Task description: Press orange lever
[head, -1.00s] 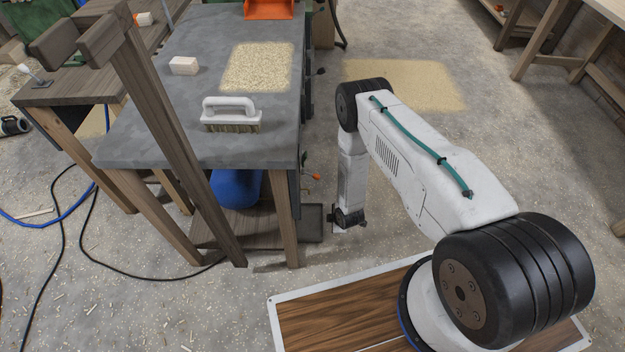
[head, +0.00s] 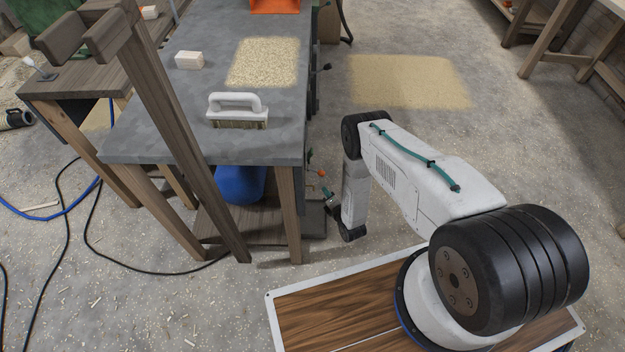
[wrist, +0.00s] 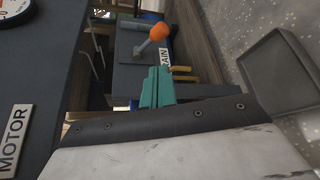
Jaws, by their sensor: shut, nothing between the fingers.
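The orange lever shows in the wrist view as a grey stem with an orange knob (wrist: 160,31), on a dark panel of the bench's side. In the head view its orange knob (head: 321,173) sits at the bench's right side, below the top. My gripper (wrist: 157,85) has teal fingers, shut and empty, pointing toward the panel. In the wrist view the fingers lie below the knob, apart from it in the picture, and partly cover a white label (wrist: 163,54) ending in "AIN". In the head view my gripper (head: 327,194) is small, just below the knob.
A yellow handle (wrist: 181,72) lies just right of my fingers in the wrist view. A "MOTOR" label (wrist: 13,140) and a round gauge (wrist: 15,9) are at the left. A grey tray (wrist: 285,72) is at the right. The brush (head: 238,110) stands on the workbench (head: 180,135).

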